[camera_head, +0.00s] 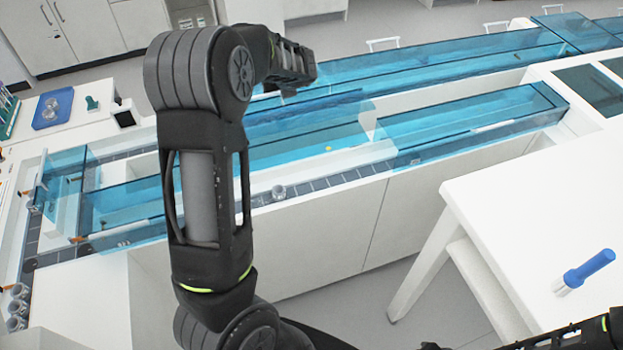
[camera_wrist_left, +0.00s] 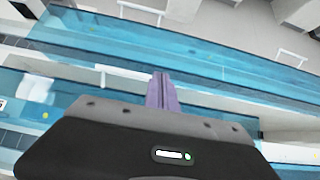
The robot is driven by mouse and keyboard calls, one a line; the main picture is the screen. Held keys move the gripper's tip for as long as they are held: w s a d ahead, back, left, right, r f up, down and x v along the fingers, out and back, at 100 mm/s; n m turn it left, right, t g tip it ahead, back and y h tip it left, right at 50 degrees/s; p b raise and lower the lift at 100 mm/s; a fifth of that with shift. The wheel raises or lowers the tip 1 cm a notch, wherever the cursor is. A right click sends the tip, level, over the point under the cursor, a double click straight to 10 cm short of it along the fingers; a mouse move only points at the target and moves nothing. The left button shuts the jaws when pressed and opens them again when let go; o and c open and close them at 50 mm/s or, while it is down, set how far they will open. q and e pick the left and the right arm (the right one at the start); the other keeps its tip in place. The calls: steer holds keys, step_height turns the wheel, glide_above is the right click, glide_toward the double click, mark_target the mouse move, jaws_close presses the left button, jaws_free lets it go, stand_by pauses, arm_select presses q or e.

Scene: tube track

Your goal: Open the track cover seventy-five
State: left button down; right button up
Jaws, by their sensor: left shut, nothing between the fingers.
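Transparent blue track covers lie over the white tube track. One long cover (camera_head: 430,68) runs along the far side, and a shorter one (camera_head: 470,122) is nearer at the right. Which cover is seventy-five cannot be told. White handles (camera_head: 382,44) stand along the far edge. In the left wrist view my left gripper (camera_wrist_left: 162,92) is shut and empty, its purple fingers over the blue covers (camera_wrist_left: 210,60). A white handle (camera_wrist_left: 120,72) is left of the fingertips, apart from them. The head view hides this gripper behind my left forearm. My right gripper is not in view.
A grey track lane (camera_head: 330,180) carries a small clear tube holder (camera_head: 279,191). A white table (camera_head: 540,215) at the right bears a blue-capped tube (camera_head: 588,269). A blue tray (camera_head: 53,108) lies at the far left. Floor shows between bench and table.

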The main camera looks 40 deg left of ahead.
arm_select(q)
steer(key=shift+w+a+f, duration=0.25)
steer(key=shift+w+a, duration=0.1)
steer(key=shift+a, duration=0.15)
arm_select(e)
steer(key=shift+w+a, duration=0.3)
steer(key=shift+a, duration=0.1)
arm_select(q)
steer(key=shift+r, duration=0.1)
